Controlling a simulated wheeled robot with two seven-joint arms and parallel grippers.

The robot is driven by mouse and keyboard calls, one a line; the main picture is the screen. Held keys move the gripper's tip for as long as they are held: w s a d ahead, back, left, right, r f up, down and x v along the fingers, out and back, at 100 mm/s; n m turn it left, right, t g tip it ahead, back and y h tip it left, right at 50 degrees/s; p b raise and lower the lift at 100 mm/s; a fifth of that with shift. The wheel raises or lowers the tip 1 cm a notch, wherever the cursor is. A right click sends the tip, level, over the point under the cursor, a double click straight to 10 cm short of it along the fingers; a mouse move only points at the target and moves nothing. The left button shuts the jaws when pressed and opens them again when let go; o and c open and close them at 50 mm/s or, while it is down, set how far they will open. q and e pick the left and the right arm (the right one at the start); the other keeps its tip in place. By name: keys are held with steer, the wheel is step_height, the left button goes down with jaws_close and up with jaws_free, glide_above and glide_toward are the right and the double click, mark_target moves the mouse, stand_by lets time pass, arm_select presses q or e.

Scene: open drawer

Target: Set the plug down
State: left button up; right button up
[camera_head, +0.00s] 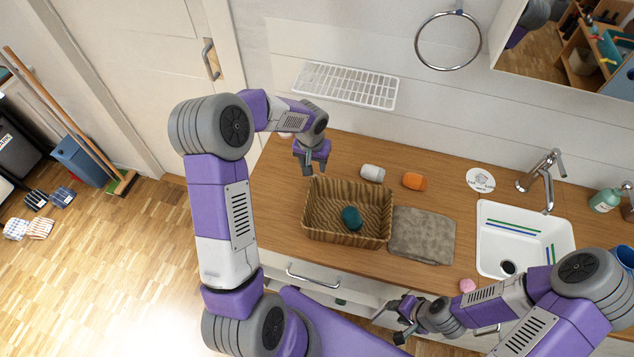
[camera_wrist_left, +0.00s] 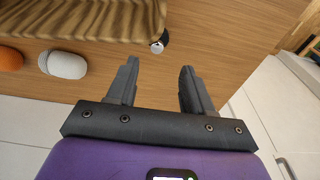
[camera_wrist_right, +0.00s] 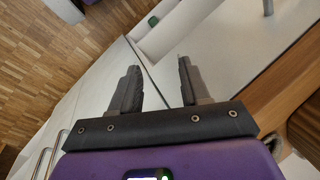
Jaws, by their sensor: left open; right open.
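A small round piece with a shiny metal face and dark body (camera_wrist_left: 158,43), which looks like the plug, lies on the wooden counter beside the basket's corner in the left wrist view. I cannot make it out in the head view, where my left gripper is over that spot. My left gripper (camera_head: 309,168) is open and empty above the counter, left of the wicker basket (camera_head: 318,232). In its wrist view the plug is beyond and between the fingers (camera_wrist_left: 155,88), apart from them. My right gripper (camera_head: 392,320) is open and empty in front of the counter, low by the drawers.
The basket holds a dark teal object (camera_head: 352,218). A white cylinder (camera_head: 372,173) and an orange item (camera_head: 414,181) stand behind it. A folded grey towel (camera_head: 422,235) and the sink (camera_head: 503,238) are to the right. A drawer (camera_wrist_right: 190,35) with a green item stands open.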

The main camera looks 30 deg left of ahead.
arm_select(q)
steer(key=f, duration=0.6)
steer(key=shift+w+d+f, duration=0.2)
steer(key=shift+w+f, duration=0.1)
steer(key=shift+w, duration=0.05)
jaws_close()
